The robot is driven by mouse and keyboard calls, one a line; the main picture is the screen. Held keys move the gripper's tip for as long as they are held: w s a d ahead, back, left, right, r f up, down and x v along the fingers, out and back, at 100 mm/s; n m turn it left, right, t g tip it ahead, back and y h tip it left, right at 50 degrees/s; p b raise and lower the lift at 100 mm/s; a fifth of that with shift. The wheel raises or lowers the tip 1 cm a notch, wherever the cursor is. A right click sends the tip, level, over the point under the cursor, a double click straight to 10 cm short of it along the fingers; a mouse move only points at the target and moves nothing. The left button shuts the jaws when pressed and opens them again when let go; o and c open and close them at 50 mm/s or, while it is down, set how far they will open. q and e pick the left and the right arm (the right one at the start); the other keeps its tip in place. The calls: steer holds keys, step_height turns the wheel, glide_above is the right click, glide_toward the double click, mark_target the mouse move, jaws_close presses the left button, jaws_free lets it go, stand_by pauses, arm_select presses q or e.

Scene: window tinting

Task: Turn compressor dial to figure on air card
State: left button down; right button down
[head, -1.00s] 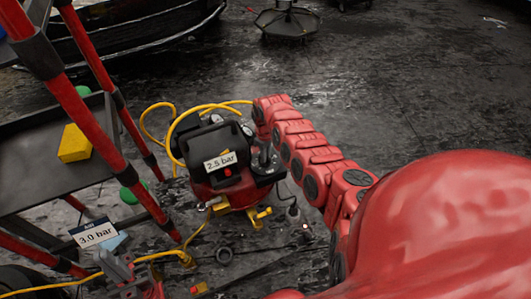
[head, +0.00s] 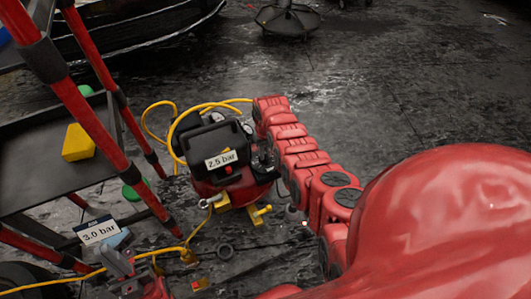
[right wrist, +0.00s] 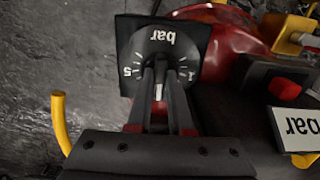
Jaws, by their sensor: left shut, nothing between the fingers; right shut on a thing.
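The red and black compressor (head: 205,187) stands on the floor in the head view, its white readout (head: 221,159) showing 2.5 bar. The air card (head: 98,231) at lower left reads 3.0 bar. In the right wrist view the dial (right wrist: 135,40) has a black face, with "bar" upside down and the marks 5 and 1 visible. My right gripper (right wrist: 161,68) is shut on the dial's knob, whose grip is mostly hidden between the fingers; a pale pointer shows there. My left gripper (head: 119,264) is shut and empty at lower left, below the card.
A red-framed cart (head: 95,85) with grey shelves stands at left, carrying a yellow block (head: 78,142). A yellow hose (head: 145,125) loops behind the compressor and runs along the floor.

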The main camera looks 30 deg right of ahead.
mark_target(266, 154)
steer(key=c, duration=0.8)
jaws_free()
steer(key=shift+r, duration=0.15)
step_height(266, 154, up, 17)
steer(key=p, duration=0.5)
